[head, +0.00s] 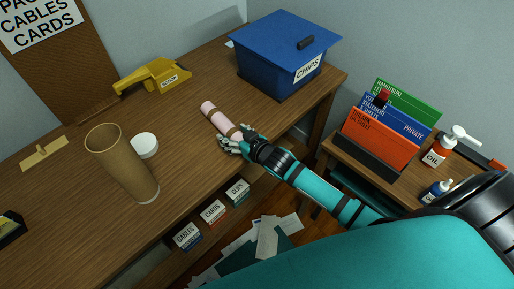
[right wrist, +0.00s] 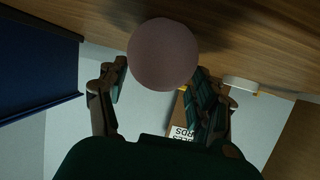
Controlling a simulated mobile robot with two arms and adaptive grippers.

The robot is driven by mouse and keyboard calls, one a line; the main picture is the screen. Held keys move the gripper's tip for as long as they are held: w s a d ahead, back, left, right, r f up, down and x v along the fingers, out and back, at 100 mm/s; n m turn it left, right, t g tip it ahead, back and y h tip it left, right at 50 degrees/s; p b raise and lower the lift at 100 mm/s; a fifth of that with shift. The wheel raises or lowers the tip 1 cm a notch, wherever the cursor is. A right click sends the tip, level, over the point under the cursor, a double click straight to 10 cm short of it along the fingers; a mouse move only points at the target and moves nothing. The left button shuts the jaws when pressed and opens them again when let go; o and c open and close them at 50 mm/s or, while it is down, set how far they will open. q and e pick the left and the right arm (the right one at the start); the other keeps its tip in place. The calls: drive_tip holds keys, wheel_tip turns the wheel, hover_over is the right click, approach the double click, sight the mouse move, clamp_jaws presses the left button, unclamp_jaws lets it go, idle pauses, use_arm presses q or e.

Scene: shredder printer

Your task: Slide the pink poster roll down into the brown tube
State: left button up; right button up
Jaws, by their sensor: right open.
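The pink poster roll (head: 222,118) lies on the wooden desk near its front edge, with a darker band toward its near end. My right gripper (head: 233,142) is at that near end, its fingers open. In the right wrist view the round end of the pink roll (right wrist: 163,55) shows between the two spread fingers; I cannot tell whether they touch it. The brown tube (head: 122,165) stands upright on the desk to the left, its open mouth facing up. My left gripper is not in view.
A white round lid (head: 145,146) lies beside the tube. A yellow tool (head: 155,77) and a blue CHIPS bin (head: 275,66) stand farther back. A side table with folders (head: 378,135) and bottles is at the right. The desk between tube and roll is clear.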

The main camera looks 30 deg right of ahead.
drive_tip(key=v, duration=1.4)
drive_tip(key=shift+f, duration=0.2)
drive_tip(key=s+d+f+g+h, duration=0.15)
drive_tip(key=s+f, duration=0.25)
drive_tip(key=f, duration=0.6)
drive_tip(key=s+d+f+m+g+h, duration=0.1)
drive_tip(key=s+d+f+g, duration=0.2)
drive_tip(key=f, duration=0.8)
drive_tip(key=s+d+f+g+h, duration=0.15)
drive_tip(key=s+f, duration=0.25)
drive_tip(key=f, duration=0.6)
drive_tip(key=s+a+f+g, duration=0.1)
drive_tip(key=s+f+g, duration=0.1)
drive_tip(key=s+f, duration=0.3)
drive_tip(key=s+a+f+g, duration=0.1)
drive_tip(key=s+f, duration=0.4)
drive_tip(key=s, duration=0.6)
drive_tip(key=s+a+f+g, duration=0.1)
drive_tip(key=s+f+g, duration=0.2)
drive_tip(key=s, duration=0.6)
wheel_tip(320, 180, down, 3)
drive_tip(key=shift+r+n+y, duration=0.2)
drive_tip(key=shift+n+y, duration=0.1)
drive_tip(key=shift+y, duration=0.1)
drive_tip(key=shift+o, duration=0.5)
drive_tip(key=shift+s+a, duration=0.15)
drive_tip(key=shift+s, duration=0.2)
